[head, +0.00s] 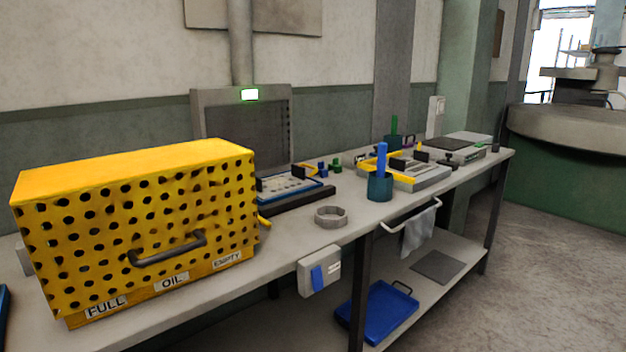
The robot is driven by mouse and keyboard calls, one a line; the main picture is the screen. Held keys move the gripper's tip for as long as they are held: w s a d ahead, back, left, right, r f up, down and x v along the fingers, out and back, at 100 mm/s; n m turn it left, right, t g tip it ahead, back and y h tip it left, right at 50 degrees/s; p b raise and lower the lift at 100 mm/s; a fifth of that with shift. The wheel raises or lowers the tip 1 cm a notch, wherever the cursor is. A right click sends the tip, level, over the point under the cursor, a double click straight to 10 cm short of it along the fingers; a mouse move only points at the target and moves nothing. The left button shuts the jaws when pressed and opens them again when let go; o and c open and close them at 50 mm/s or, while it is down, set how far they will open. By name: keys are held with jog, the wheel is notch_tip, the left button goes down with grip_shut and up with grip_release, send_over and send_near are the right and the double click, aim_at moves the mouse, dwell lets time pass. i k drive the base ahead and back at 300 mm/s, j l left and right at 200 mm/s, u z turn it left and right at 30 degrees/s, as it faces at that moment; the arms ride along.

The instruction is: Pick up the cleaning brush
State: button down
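No brush bristles can be made out in the head view. A blue upright handle (382,158) stands in a teal cup (380,188) near the front edge of the workbench; its lower end is hidden in the cup. A green upright handle (394,125) stands in a darker cup (392,142) farther back. I cannot tell which of these, if either, is the cleaning brush. My gripper is not in view.
A large perforated yellow box (225,190) fills the bench's left end. A metal ring (331,215) lies right of it. A blue tray (380,312) sits on the lower shelf. A cloth (418,232) hangs from the front rail. The floor (550,270) at right is clear.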

aim_at(382, 147)
jog(key=i+z, duration=0.1)
jog(key=z, duration=0.85)
jog(key=i+j+z, duration=0.3)
jog(key=z, duration=0.15)
jog(key=i+j+z, duration=0.45)
jog(key=i+j, duration=0.1)
jog(key=j, duration=0.2)
jog(key=i+j, duration=0.15)
jog(key=i+j+z, duration=0.1)
jog(key=j, duration=0.3)
